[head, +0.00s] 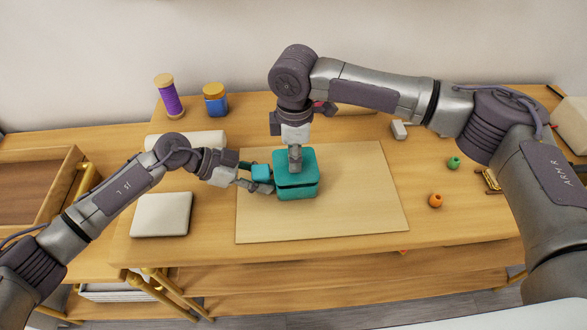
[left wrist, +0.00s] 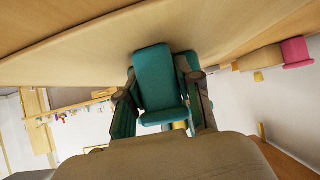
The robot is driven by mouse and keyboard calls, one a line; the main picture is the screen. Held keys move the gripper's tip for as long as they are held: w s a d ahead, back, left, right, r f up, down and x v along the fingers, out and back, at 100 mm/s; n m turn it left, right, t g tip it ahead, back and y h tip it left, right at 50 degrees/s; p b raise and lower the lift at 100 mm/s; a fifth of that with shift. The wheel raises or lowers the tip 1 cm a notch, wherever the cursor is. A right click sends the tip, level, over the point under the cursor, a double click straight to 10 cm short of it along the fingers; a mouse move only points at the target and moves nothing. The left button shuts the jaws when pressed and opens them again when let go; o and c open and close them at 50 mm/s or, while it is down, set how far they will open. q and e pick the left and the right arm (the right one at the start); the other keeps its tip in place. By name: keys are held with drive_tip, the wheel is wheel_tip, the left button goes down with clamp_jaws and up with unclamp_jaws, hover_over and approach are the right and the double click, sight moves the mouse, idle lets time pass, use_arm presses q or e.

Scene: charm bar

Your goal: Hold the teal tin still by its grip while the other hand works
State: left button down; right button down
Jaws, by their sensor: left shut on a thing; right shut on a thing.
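The teal tin (head: 297,191) stands upright on the pale board (head: 350,212). It has a teal lid (head: 312,162) with a dark seam line below it and a block-shaped teal grip (head: 262,172) on its left side. My left gripper (head: 256,180) is shut on this grip from the left. In the left wrist view, the grip (left wrist: 158,80) sits between the two fingers of my left gripper (left wrist: 165,98). My right gripper (head: 295,163) points straight down over the tin and is shut at the lid's top; its fingers hide what they hold there.
A purple spool (head: 169,98) and a blue jar (head: 216,106) stand at the back left. A white pad (head: 161,214) lies front left. A green bead (head: 453,162), an orange bead (head: 435,200) and a small white block (head: 399,130) are right. The board's right half is clear.

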use_arm(q)
drive_tip(key=shift+a+f, duration=0.15)
drive_tip(key=shift+f, duration=0.05)
use_arm(e)
drive_tip(key=shift+r, duration=3)
use_arm(q)
drive_tip(key=c, duration=0.7)
unclamp_jaws()
drive_tip(key=shift+w, duration=0.1)
drive_tip(key=shift+r, duration=0.1)
drive_tip(key=shift+r, duration=0.1)
drive_tip(key=v, duration=1.2)
